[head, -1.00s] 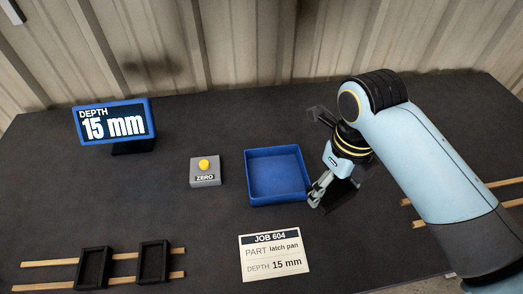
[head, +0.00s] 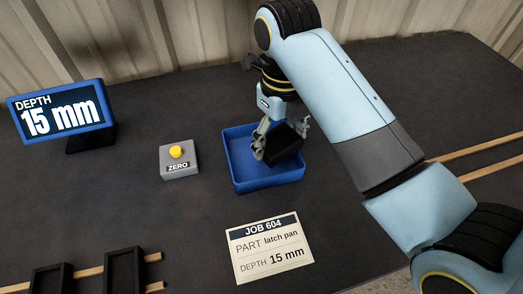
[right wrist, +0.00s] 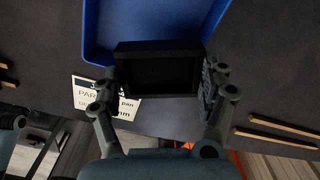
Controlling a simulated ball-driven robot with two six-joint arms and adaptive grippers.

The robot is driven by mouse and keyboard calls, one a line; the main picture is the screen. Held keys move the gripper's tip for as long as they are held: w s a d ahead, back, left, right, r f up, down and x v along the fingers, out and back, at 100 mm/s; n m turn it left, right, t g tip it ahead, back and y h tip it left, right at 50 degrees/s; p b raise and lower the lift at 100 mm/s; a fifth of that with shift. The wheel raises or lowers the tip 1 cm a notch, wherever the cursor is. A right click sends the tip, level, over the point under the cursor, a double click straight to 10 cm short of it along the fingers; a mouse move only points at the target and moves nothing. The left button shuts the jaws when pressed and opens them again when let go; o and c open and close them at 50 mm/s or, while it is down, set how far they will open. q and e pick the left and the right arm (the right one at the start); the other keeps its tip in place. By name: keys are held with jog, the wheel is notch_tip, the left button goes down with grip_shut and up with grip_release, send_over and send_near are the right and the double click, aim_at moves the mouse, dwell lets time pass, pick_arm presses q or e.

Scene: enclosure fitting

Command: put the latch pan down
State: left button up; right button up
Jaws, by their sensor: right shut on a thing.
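The latch pan is a small black open box (head: 284,143), held by my right gripper (head: 280,146) over the blue tray (head: 268,186). In the right wrist view the pan (right wrist: 156,72) sits between the two fingers, tilted, with its dark hollow side showing. The blue tray (right wrist: 97,30) lies behind it in that view. I cannot tell whether the pan touches the tray floor. My left gripper is not in view.
A depth display (head: 62,112) reads 15 mm. A grey ZERO box (head: 179,169) with a yellow button stands left of the tray. A job card (head: 269,248) lies in front. Two black frames (head: 125,272) rest on wooden rails at the lower left.

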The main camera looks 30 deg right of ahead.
jog(key=w+f, duration=0.1)
jog(key=w+a+f, duration=0.1)
jog(key=w, duration=0.1)
jog(key=shift+a, duration=0.2)
jog(key=shift+w+a+f, duration=0.15)
jog(key=shift+w, duration=0.05)
jog(key=shift+f, duration=0.25)
notch_tip(320, 180, down, 3)
jog(key=shift+r, duration=0.2)
jog(key=shift+f, duration=0.5)
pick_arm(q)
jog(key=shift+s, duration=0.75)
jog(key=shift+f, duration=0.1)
pick_arm(e)
jog(key=shift+f, duration=0.1)
jog(key=o, duration=1.1)
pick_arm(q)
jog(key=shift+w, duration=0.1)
